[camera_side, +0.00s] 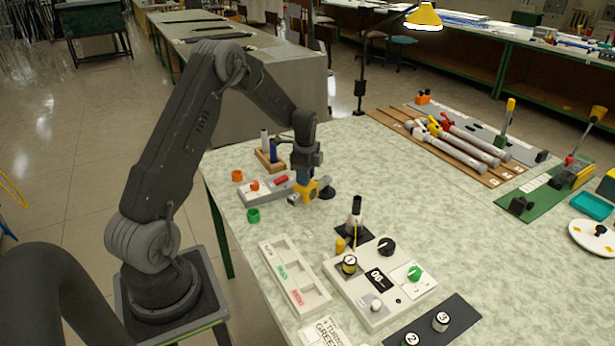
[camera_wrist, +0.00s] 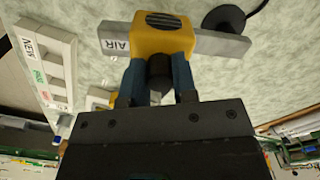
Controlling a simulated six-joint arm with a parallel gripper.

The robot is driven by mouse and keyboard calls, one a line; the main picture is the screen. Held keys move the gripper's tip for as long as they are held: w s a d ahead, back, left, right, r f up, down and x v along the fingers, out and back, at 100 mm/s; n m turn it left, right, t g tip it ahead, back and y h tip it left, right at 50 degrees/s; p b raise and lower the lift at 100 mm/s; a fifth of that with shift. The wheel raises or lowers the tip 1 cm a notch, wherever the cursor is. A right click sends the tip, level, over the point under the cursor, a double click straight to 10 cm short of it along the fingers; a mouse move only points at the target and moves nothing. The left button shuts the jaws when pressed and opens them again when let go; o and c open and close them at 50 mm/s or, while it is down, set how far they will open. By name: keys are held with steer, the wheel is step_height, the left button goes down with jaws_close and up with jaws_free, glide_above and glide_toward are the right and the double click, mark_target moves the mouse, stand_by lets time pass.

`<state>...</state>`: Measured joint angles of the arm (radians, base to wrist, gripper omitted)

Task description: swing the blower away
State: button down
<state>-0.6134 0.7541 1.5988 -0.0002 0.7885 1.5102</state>
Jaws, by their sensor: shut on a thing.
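The blower is a grey bar marked AIR with a yellow block around it. In the wrist view its yellow block (camera_wrist: 162,36) is right in front of my gripper (camera_wrist: 160,78). A dark round knob shows between the two blue fingers, which are shut on the blower. A round black base (camera_wrist: 224,19) lies by the bar's right end. In the side view the blower (camera_side: 309,191) sits low over the table, just right of a grey box with a red button. My gripper (camera_side: 306,180) reaches down onto it from above. The fingertips' exact contact is partly hidden.
The grey box (camera_side: 267,189) and a wooden block with bottles (camera_side: 270,158) stand close left. A black post stand (camera_side: 355,217) and a control panel (camera_side: 379,282) are in front. A sorting tray (camera_side: 295,277) is nearer.

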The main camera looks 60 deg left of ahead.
stand_by(0.3)
steer(key=c, duration=0.9)
jaws_free()
steer(key=shift+r, duration=0.1)
step_height(320, 180, up, 14)
